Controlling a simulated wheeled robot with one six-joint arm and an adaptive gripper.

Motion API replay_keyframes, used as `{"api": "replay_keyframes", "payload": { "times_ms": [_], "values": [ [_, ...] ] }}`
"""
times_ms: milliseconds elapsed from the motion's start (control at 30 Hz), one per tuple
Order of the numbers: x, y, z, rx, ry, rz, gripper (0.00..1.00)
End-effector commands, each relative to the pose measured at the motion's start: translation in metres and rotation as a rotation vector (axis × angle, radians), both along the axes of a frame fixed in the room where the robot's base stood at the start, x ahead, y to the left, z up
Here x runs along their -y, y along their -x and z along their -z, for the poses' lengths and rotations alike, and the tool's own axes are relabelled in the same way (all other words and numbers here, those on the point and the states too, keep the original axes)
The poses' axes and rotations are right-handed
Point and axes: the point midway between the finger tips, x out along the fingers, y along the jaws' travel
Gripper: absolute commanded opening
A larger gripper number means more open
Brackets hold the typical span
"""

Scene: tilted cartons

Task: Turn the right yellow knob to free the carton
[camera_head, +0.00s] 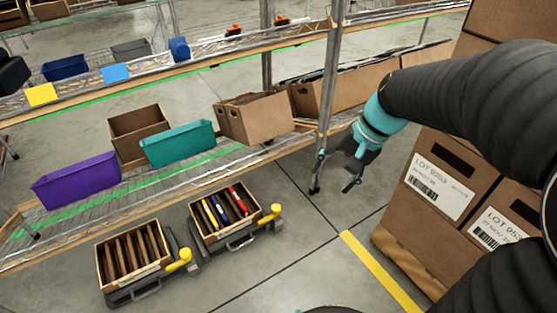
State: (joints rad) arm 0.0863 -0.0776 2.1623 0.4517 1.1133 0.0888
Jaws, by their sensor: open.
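The right yellow knob (271,213) stands at the right side of a dark grey tilted holder (240,240). That holder bears an open carton (212,228) with several coloured items in it. A second yellow knob (180,260) stands at the right side of the left holder (145,287), which bears a carton with brown dividers (105,264). My gripper (334,177) is open and empty, apart from the right knob, above and to the right of it in the picture. Nothing is seen between its fingers.
A roller shelf holds a purple bin (76,181), a teal bin (180,143) and cardboard boxes (255,118). A metal shelf post (330,75) stands beside my gripper. Stacked labelled cartons (445,185) stand at right. Floor between them and the right holder is clear.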

Motion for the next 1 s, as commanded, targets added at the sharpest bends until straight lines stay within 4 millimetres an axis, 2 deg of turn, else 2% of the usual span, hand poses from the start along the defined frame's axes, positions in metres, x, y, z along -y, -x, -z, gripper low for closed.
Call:
{"api": "replay_keyframes", "payload": {
  "times_ms": [33,267,567,767,1000],
  "values": [
    [-0.002,-0.013,0.015,-0.046,-0.037,0.026,0.68],
    [-0.016,-0.065,0.064,-0.228,-0.21,0.142,0.68],
    [-0.025,-0.13,0.145,-0.45,-0.438,0.303,0.68],
    [-0.026,-0.167,0.209,-0.587,-0.593,0.415,0.68],
    [-0.022,-0.201,0.297,-0.737,-0.78,0.555,0.68]
  ]
}}
